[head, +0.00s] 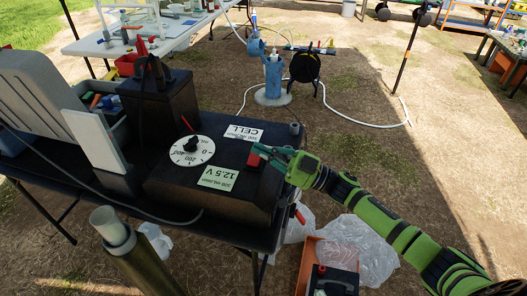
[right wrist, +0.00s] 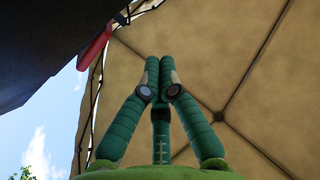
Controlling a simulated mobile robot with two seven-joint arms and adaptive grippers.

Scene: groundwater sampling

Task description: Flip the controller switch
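The black controller box (head: 165,192) sits on the dark table, with a white dial, a "CELL" label and a "12.5 V" label on its sloped top. A red rocker switch (head: 256,161) is at the right of its top face. My right gripper (head: 262,150) reaches in from the right, its fingertips at or just above the switch; I cannot tell whether they touch it. In the right wrist view its green fingers (right wrist: 160,62) are together with nothing seen between them. A red part (right wrist: 95,46) shows there beside a dark surface. My left gripper is not in view.
A black battery-like box (head: 160,100) stands behind the controller, with a grey case at the left. A metal pipe (head: 110,226) rises in front of the table. An orange crate (head: 312,262) and clear plastic bags lie below right. A blue pump and hose reel (head: 304,67) stand beyond.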

